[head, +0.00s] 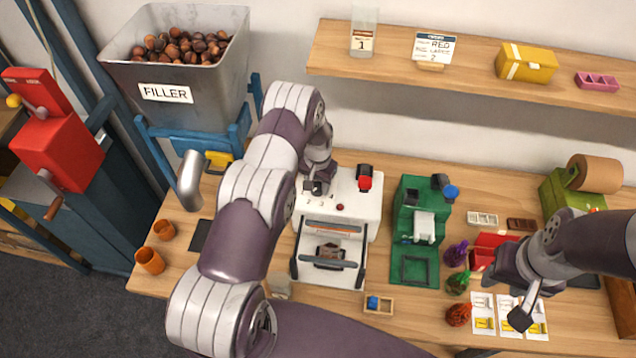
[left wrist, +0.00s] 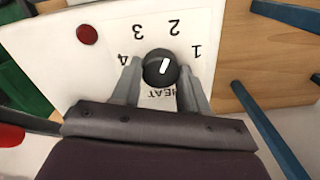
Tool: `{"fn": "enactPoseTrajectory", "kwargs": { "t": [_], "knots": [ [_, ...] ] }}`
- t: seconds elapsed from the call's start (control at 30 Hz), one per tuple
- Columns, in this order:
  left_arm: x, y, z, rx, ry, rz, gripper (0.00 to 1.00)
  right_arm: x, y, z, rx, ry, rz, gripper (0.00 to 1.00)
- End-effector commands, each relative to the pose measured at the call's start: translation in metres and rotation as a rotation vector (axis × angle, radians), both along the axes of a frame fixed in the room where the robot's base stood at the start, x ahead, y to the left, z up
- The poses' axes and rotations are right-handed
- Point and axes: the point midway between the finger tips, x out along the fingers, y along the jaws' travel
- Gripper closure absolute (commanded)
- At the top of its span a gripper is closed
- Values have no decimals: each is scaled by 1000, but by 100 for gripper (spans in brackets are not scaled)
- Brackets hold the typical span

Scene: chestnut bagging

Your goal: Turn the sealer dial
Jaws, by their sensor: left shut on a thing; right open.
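The sealer (head: 338,215) is a white machine on the table in the head view, with a red-topped part at its back right. Its round black dial (left wrist: 160,67) shows in the left wrist view, with a white pointer mark, the numbers 1 to 4 around it and the word HEAT beside it. My left gripper (left wrist: 158,84) is shut on the dial, one finger on each side. In the head view my left gripper (head: 316,187) is at the sealer's back left. My right gripper (head: 505,292) is open and empty above the cards at the front right.
A green machine (head: 405,248) stands right of the sealer. Small coloured bags (head: 458,314) and picture cards (head: 484,313) lie near my right gripper. The filler hopper (head: 180,92) stands at the back left, and orange cups (head: 150,260) at the left edge. A shelf (head: 470,70) spans the back wall.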

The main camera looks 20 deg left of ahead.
Motion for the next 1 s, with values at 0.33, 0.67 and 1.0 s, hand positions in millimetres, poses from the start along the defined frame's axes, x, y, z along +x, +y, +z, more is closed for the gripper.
{"fn": "enactPoseTrajectory", "kwargs": {
  "t": [0.33, 0.67, 1.0],
  "knots": [
    [-1, 0, 0, -1, 4, 17, 87, 0, 0, -3, 0, 0, 0, 57],
    [-1, 0, -4, 0, 4, 119, 87, 0, 0, -22, 0, 0, 0, 57],
    [-1, 0, -6, 0, 4, 409, 87, 0, 0, -62, 0, 0, 0, 57]
  ]
}}
